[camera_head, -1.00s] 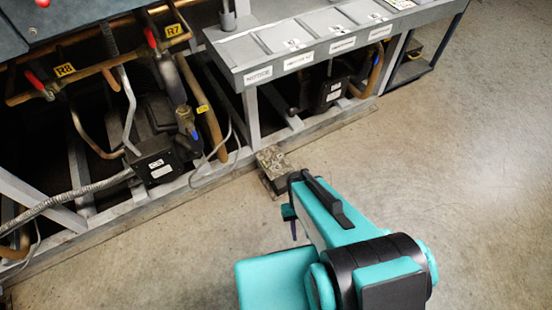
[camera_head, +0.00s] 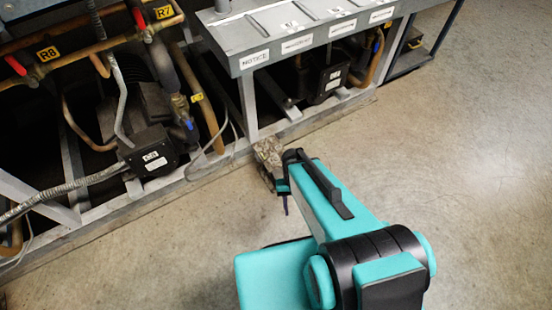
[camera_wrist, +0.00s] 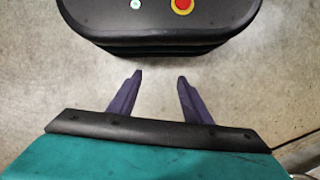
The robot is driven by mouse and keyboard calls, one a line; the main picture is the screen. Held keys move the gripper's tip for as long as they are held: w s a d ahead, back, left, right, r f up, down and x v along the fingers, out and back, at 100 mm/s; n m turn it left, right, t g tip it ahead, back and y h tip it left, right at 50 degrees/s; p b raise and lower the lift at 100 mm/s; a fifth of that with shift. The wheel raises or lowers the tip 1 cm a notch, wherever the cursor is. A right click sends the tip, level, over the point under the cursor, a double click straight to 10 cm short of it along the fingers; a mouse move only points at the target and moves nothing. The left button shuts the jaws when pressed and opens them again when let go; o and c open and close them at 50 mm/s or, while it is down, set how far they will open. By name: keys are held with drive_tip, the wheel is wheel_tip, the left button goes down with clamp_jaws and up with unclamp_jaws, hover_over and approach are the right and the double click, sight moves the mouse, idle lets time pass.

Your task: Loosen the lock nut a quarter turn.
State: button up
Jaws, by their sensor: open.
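No lock nut can be made out in either view. In the wrist view my gripper (camera_wrist: 154,78) shows two dark purple fingers, apart, with nothing between them. They point down over bare concrete floor, close to a black rounded body with a red button that is probably part of my base. In the head view my teal arm fills the lower right.
The compressor rack (camera_head: 247,110) stands at the left and back, with copper pipes, red-handled valves and a black compressor box (camera_head: 150,152). A grey labelled shelf (camera_head: 300,42) juts from it. A rough block (camera_head: 268,157) sits at the rack's foot. Open concrete floor (camera_head: 470,180) lies right.

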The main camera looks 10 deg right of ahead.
drive_tip(key=w+f+m+t+b, duration=0.1)
drive_tip(key=w+f+m+b, duration=0.1)
drive_tip(key=w+b, duration=0.5)
drive_tip(key=w+f+m+t+b, duration=0.1)
drive_tip(key=w+f+m+b, duration=0.2)
drive_tip(key=w, duration=0.8)
wheel_tip(320, 180, up, 4)
drive_tip(key=f+m+t+b, duration=0.1)
drive_tip(key=m+t+b, duration=0.3)
drive_tip(key=b, duration=0.6)
hover_over(276, 156)
drive_tip(key=shift+r+m+g, duration=0.25)
drive_tip(key=shift+m+g, duration=0.05)
drive_tip(key=shift+g, duration=0.4)
wheel_tip(276, 156, down, 14)
drive_tip(key=b, duration=0.4)
drive_tip(key=shift+r, duration=0.1)
drive_tip(key=c, duration=1.1)
drive_tip(key=shift+o, duration=0.2)
